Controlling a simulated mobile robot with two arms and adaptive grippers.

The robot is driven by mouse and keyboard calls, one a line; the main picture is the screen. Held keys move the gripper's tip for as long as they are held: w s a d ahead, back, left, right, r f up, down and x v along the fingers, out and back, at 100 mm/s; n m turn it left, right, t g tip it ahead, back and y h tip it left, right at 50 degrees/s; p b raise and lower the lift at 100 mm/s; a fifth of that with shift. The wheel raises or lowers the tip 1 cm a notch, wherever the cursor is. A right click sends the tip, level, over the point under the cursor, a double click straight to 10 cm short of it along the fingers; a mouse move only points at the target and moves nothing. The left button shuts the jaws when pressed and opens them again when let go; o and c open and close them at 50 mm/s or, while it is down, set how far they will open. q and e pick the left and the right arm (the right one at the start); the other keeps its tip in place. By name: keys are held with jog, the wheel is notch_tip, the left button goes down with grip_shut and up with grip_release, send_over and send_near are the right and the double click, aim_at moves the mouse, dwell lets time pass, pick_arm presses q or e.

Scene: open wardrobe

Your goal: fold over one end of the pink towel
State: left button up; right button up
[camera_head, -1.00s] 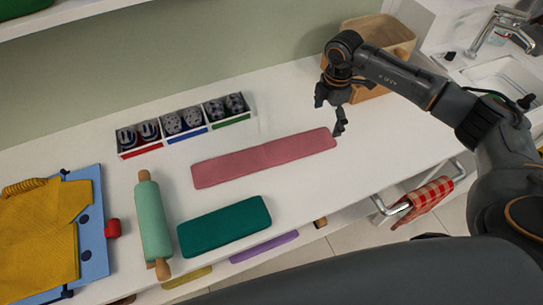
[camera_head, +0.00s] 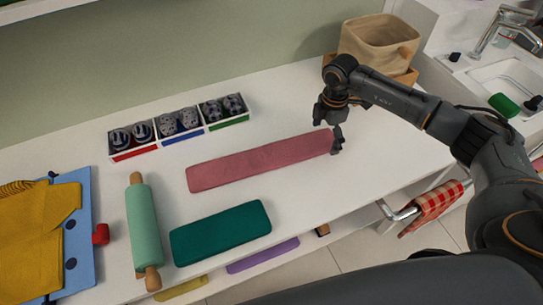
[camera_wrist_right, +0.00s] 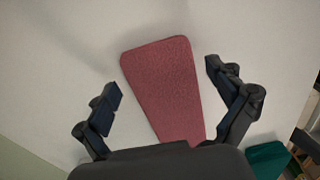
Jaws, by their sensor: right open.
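The pink towel (camera_head: 258,162) lies flat as a long strip on the white counter. It also shows in the right wrist view (camera_wrist_right: 163,88), its end lying between my fingers. My right gripper (camera_head: 337,140) is at the right end of the towel in the head view. In the right wrist view its two fingers (camera_wrist_right: 162,85) are spread wide on either side of the towel, with bare counter between each finger and the cloth. It holds nothing. My left gripper is not in view.
A beige basket (camera_head: 376,50) stands at the back right. A sink (camera_head: 503,80) is at far right.

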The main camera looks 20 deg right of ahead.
jog(key=shift+f+b, duration=0.4)
jog(key=shift+f, duration=0.35)
jog(key=shift+c, duration=0.2)
jog(key=c, duration=0.4)
jog(key=shift+s, duration=0.1)
jog(key=shift+c, duration=0.3)
